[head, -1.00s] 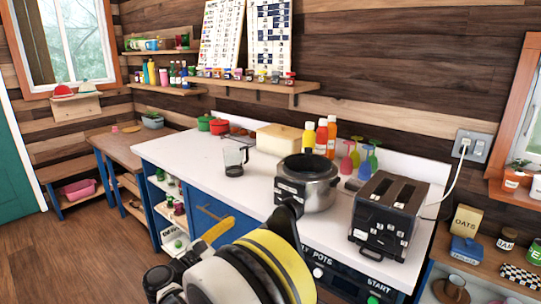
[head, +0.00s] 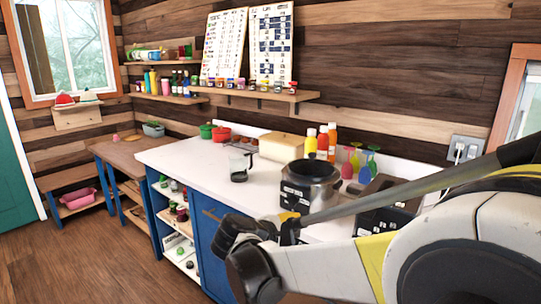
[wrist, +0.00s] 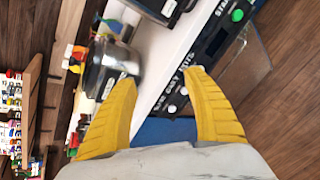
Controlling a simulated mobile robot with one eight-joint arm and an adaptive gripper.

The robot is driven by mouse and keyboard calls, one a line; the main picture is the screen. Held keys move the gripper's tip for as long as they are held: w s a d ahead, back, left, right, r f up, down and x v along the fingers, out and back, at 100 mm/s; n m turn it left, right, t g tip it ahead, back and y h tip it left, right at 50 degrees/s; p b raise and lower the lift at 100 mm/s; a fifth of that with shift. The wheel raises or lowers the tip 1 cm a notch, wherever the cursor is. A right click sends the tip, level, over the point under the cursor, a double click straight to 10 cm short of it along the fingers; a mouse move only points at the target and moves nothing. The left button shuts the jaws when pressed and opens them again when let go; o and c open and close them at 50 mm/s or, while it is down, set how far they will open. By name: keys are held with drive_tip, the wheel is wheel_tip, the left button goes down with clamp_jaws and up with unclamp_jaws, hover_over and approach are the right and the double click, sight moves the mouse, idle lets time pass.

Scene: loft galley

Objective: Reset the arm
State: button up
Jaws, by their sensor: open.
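My gripper (wrist: 160,85) shows in the wrist view as two yellow fingers spread apart, with nothing between them. In the head view my arm reaches in from the right and crosses in front of the counter; the fingers are hard to make out there. A steel pot cooker (head: 310,186) stands on the white counter (head: 192,157), just beyond the arm. It also shows in the wrist view (wrist: 108,66), beyond the left finger.
A clear jug (head: 239,168) stands mid-counter. A cream bread box (head: 281,147), sauce bottles (head: 322,141) and coloured glasses (head: 366,160) stand along the back. A control panel with a green button (wrist: 238,15) runs along the counter front. The wooden floor (head: 100,255) at left is clear.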

drive_tip(key=s+d+m+g+y, duration=0.2)
drive_tip(key=s+d+m+y, duration=0.2)
drive_tip(key=s+d+m, duration=0.6)
drive_tip(key=s+f+m+y, duration=0.1)
drive_tip(key=s+m, duration=0.3)
drive_tip(key=s, duration=0.4)
drive_tip(key=s+d+f+m+y, duration=0.1)
drive_tip(key=s+m+y, duration=0.2)
drive_tip(key=s, duration=0.6)
drive_tip(key=shift+d+f+m, duration=0.2)
drive_tip(key=shift+d+m, duration=0.05)
drive_tip(key=shift+m, duration=0.35)
drive_tip(key=shift+s, duration=0.1)
